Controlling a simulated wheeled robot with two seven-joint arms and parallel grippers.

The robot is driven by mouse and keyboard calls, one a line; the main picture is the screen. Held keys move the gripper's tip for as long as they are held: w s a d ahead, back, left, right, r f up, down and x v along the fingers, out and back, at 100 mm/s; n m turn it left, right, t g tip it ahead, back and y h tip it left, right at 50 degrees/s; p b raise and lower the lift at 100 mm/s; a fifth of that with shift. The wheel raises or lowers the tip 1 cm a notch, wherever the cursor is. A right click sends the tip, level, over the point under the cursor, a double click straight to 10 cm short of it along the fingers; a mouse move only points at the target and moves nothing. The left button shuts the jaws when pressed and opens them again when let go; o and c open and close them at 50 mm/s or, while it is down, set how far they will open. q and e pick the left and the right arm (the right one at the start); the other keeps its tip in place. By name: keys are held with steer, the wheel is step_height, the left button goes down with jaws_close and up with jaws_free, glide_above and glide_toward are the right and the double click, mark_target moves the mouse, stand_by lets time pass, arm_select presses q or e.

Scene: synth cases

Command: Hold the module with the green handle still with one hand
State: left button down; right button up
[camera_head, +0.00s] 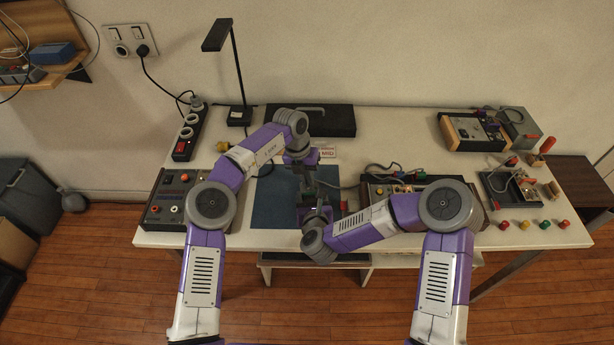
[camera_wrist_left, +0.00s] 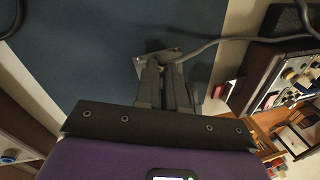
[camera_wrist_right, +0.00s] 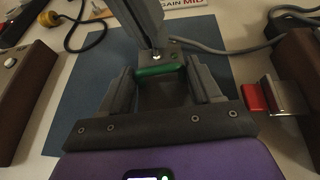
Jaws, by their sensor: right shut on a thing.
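The dark module (camera_wrist_right: 162,95) with a green handle (camera_wrist_right: 158,71) is over the blue mat in the right wrist view. My right gripper (camera_wrist_right: 165,82) is shut on it, one finger on each side. In the head view both hands meet at the mat and largely hide the module. My left gripper (camera_wrist_left: 165,72) comes down from the far side, its fingers close together by a small metal plate (camera_wrist_left: 158,58) at the module's far end. I cannot tell whether they grip anything. It also shows in the right wrist view (camera_wrist_right: 158,48).
The blue mat (camera_head: 270,208) lies mid-table. A grey cable (camera_wrist_right: 230,49) runs right from the module's far end. Control boxes stand left (camera_head: 165,196) and right (camera_head: 375,186) of the mat. A red block (camera_wrist_right: 253,97) is close to my right gripper. A black case (camera_head: 335,118) lies behind.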

arm_select(q)
steer(key=shift+r+t, duration=0.1)
steer(key=shift+t, duration=0.2)
steer(key=shift+s+t, duration=0.45)
steer(key=shift+t, duration=0.65)
steer(key=shift+s+t+y, duration=0.15)
steer(key=shift+s+t, duration=0.1)
steer(key=shift+t, duration=0.45)
steer(key=shift+s+t+y, duration=0.15)
steer(key=shift+s+t, duration=0.1)
steer(key=shift+t, duration=0.45)
steer(key=c, duration=1.2)
jaws_free()
steer(key=shift+m, duration=0.3)
steer(key=v, duration=1.2)
